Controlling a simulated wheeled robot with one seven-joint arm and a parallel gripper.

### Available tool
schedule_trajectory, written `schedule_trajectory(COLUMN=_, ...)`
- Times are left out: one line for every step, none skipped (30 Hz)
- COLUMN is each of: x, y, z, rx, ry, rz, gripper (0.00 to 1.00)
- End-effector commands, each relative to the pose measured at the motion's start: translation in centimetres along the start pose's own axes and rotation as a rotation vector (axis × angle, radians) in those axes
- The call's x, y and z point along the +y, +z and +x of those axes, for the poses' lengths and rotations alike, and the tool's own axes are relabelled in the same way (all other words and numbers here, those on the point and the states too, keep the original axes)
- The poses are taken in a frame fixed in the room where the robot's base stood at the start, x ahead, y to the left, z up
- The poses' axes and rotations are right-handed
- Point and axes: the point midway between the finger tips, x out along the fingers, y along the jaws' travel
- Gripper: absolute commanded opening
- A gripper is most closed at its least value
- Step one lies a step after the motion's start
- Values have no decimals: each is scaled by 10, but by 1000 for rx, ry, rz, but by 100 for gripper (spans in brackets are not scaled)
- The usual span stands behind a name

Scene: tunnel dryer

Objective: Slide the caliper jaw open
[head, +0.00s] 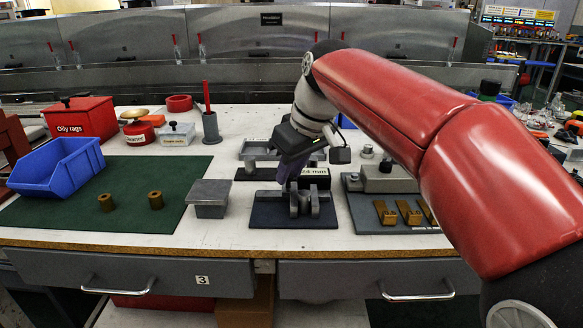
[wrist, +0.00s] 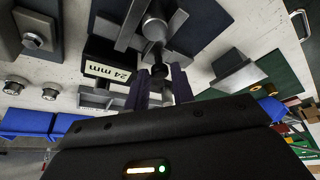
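The caliper is a grey metal piece with upright jaws (head: 303,203) on a dark blue base (head: 275,214) at the middle of the bench. In the wrist view its grey bars and a round dark rod with a small knob (wrist: 159,71) point towards me. My gripper (head: 289,184) comes down at the caliper from above and behind; its purple fingers also show in the wrist view (wrist: 160,84). The fingers are apart, with the knob between or just past their tips. I cannot tell whether they touch it. A block labelled 24 mm (wrist: 108,71) sits beside it.
A grey square-topped block (head: 209,193) stands left of the caliper. A fixture plate with brass-coloured pieces (head: 398,212) lies to the right. A blue bin (head: 58,166) and two brass bushings (head: 155,200) are on the green mat (head: 125,215). The bench's front edge is close.

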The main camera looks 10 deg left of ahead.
Motion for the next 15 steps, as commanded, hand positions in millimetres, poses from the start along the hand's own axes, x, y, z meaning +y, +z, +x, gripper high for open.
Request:
schedule_trajectory(x=0, y=0, z=0, rx=0, ry=0, rz=0, gripper=18)
schedule_trajectory(x=0, y=0, z=0, rx=0, ry=0, rz=0, gripper=14)
schedule_trajectory(x=0, y=0, z=0, rx=0, ry=0, rz=0, gripper=8)
schedule_trajectory(x=0, y=0, z=0, rx=0, ry=0, rz=0, gripper=4)
schedule_trajectory(x=0, y=0, z=0, rx=0, ry=0, rz=0, gripper=0)
schedule_trajectory(x=0, y=0, z=0, rx=0, ry=0, rz=0, gripper=0)
schedule_trajectory(x=0, y=0, z=0, rx=0, ry=0, rz=0, gripper=0)
schedule_trajectory(x=0, y=0, z=0, rx=0, ry=0, rz=0, gripper=0)
schedule_trajectory(x=0, y=0, z=0, rx=0, ry=0, rz=0, gripper=0)
schedule_trajectory(x=0, y=0, z=0, rx=0, ry=0, rz=0, gripper=0)
schedule_trajectory(x=0, y=0, z=0, rx=0, ry=0, rz=0, gripper=0)
schedule_trajectory(x=-1, y=-1, z=0, rx=0, ry=0, rz=0, gripper=0)
schedule_trajectory(x=-2, y=-2, z=0, rx=0, ry=0, rz=-1, gripper=0)
schedule_trajectory(x=-4, y=-4, z=0, rx=-1, ry=-1, rz=-1, gripper=0)
schedule_trajectory(x=-7, y=-7, z=0, rx=-1, ry=-2, rz=-1, gripper=0)
